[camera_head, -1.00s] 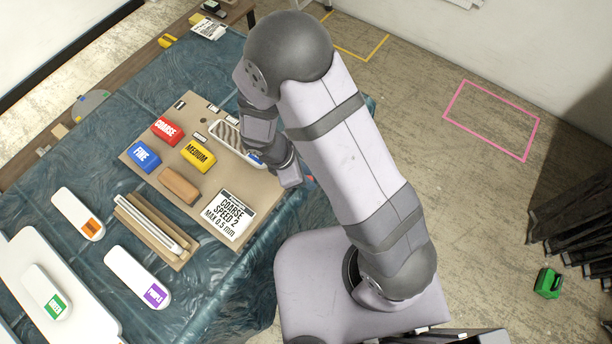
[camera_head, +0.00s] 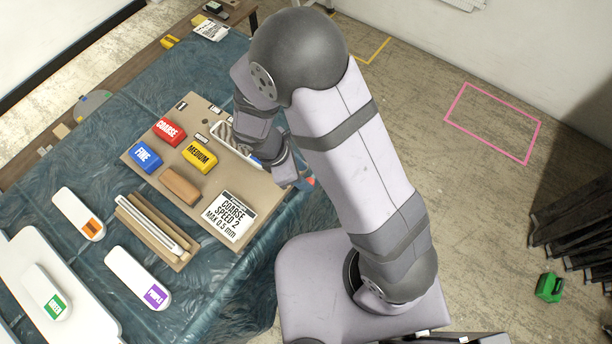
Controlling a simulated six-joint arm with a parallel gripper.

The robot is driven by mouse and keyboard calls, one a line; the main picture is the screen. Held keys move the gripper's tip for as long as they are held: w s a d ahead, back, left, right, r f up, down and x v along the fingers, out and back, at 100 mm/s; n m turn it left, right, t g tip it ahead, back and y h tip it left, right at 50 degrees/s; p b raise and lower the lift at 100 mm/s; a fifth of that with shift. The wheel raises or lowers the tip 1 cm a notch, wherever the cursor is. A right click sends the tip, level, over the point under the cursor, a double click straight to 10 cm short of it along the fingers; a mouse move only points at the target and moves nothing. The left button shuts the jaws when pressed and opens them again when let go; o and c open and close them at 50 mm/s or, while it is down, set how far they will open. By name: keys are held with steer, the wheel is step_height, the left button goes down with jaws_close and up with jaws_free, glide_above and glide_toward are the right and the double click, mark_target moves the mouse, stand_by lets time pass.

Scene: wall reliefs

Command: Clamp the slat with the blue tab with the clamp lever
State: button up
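A pale slat-like piece (camera_head: 228,139) with a bit of blue at its near end lies at the board's right side, partly behind my wrist. I cannot tell whether that blue is its tab. My gripper (camera_head: 285,173) is low over the board's right edge, seen from behind, and its fingertips are hidden. A small red and blue part (camera_head: 309,182) shows just right of it. I cannot make out the clamp lever for certain.
A tan board (camera_head: 150,165) carries red COARSE, blue FINE and yellow MEDIUM blocks, a brown block and a COARSE SPEED 2 card (camera_head: 231,214).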

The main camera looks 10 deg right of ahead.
steer(key=v, duration=0.4)
steer(key=shift+a, duration=0.1)
steer(key=c, duration=0.6)
steer(key=shift+s+a+f+b, duration=0.1)
steer(key=shift+s+f+b, duration=0.15)
steer(key=shift+b, duration=0.1)
jaws_close()
steer(key=s+a+f+n+t+h+b, duration=0.2)
steer(key=s+a+f+n+t+b, duration=0.1)
steer(key=s+f+n+t+b, duration=0.1)
steer(key=s+a+f+n+t+h+b, duration=0.3)
steer(key=s+n+t+b, duration=0.3)
steer(key=s+t, duration=0.5)
steer(key=shift+s+a+f+h+b, duration=0.2)
steer(key=shift+a+f+h+b, duration=0.1)
steer(key=shift+f+b, duration=0.65)
